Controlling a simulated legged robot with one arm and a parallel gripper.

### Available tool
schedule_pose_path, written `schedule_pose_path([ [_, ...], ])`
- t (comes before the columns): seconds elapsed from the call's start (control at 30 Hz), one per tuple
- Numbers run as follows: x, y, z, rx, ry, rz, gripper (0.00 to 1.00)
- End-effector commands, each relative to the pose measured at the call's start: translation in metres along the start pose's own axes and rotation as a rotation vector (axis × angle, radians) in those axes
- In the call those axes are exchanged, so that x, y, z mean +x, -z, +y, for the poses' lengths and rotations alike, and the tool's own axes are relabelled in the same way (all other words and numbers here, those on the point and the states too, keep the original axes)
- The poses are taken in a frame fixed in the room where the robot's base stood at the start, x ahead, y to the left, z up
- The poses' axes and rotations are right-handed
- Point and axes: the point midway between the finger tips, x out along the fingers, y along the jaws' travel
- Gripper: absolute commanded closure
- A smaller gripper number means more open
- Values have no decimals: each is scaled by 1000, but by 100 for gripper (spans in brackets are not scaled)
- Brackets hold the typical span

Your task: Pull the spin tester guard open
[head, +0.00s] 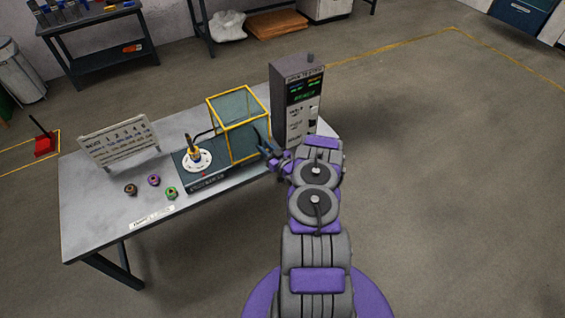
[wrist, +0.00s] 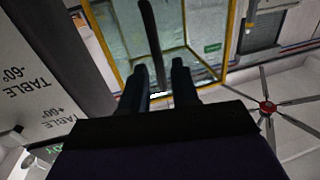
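The spin tester guard (head: 240,108) is a clear box with a yellow frame on the tester's dark base (head: 208,182). A spindle with a white disc (head: 197,160) shows left of the guard. My gripper (head: 272,153) is at the guard's right side in the head view. In the wrist view the guard's yellow frame (wrist: 228,45) and clear panels fill the top middle. A dark bar (wrist: 150,40) runs down between the two fingers of my gripper (wrist: 161,75). The fingers look apart, with the bar's lower end between them; firm contact is not visible.
A tall grey tester cabinet (head: 297,98) with a green-lit display stands close behind my gripper. A numbered white board (head: 119,141) stands on the table's left. Brown, purple and green small parts (head: 154,180) lie in front. The floor on the right is clear.

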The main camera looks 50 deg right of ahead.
Motion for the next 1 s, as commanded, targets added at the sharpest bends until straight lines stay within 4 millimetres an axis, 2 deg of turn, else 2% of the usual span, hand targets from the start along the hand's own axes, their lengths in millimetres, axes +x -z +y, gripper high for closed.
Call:
schedule_pose_path([
  [0.03, -14, 0, 2, 4, -7, -4, 70],
  [0.3, -74, 0, 2, 5, -7, -2, 70],
  [0.5, -110, -2, 1, 5, -4, -5, 70],
  [0.7, -128, -2, 0, 2, -2, -5, 70],
  [1.0, -131, -2, 0, 1, 0, -4, 70],
])
